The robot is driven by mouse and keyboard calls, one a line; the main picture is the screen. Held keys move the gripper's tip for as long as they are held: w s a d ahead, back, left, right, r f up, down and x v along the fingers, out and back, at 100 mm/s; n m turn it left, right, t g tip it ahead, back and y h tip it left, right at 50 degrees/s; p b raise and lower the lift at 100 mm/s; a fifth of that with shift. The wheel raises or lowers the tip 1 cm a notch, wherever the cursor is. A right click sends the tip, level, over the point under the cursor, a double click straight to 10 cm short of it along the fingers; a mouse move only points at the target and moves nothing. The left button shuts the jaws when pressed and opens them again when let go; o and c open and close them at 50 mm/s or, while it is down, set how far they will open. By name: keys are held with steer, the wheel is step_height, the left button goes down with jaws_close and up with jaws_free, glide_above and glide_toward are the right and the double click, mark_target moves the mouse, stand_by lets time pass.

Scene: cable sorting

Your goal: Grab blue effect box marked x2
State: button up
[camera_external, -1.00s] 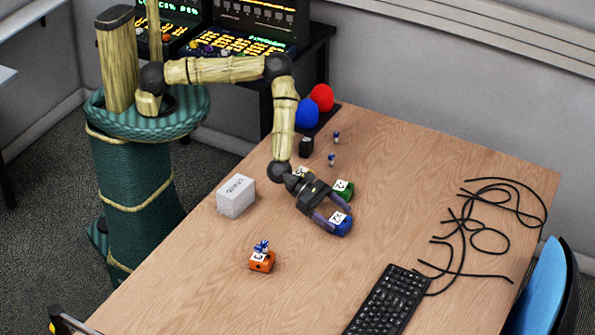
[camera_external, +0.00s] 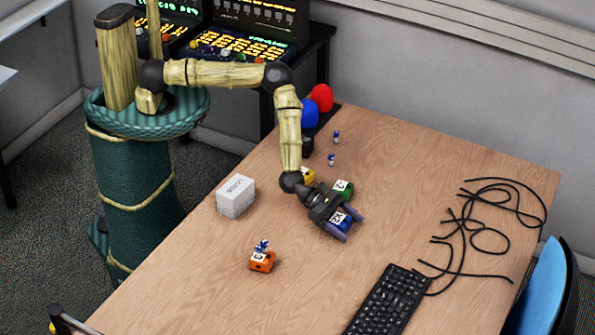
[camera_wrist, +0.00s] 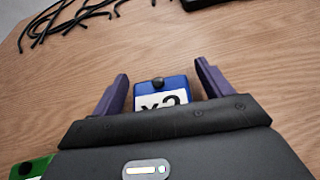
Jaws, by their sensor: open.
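The blue effect box (camera_external: 341,222) has a white label reading x2 and lies on the wooden table. In the wrist view the blue box (camera_wrist: 175,88) sits between the two purple fingers, with its black knob and label showing and its near end hidden by the gripper body. My gripper (camera_external: 344,229) is low over the table with its fingers on either side of the box. In the wrist view my gripper (camera_wrist: 161,82) is open, with a visible gap between each finger and the box.
A green box (camera_external: 342,192) labelled x2 stands close behind the gripper, with a yellow box (camera_external: 307,176) beside it. An orange box (camera_external: 262,261), a white block (camera_external: 236,196), a keyboard (camera_external: 390,299) and loose black cables (camera_external: 470,228) also lie on the table.

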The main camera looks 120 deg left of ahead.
mark_target(347, 222)
steer(key=c, duration=1.1)
steer(key=shift+c, duration=0.2)
steer(key=shift+r, duration=0.1)
step_height(347, 222, up, 10)
steer(key=shift+f+b, duration=0.1)
steer(key=shift+b, duration=0.35)
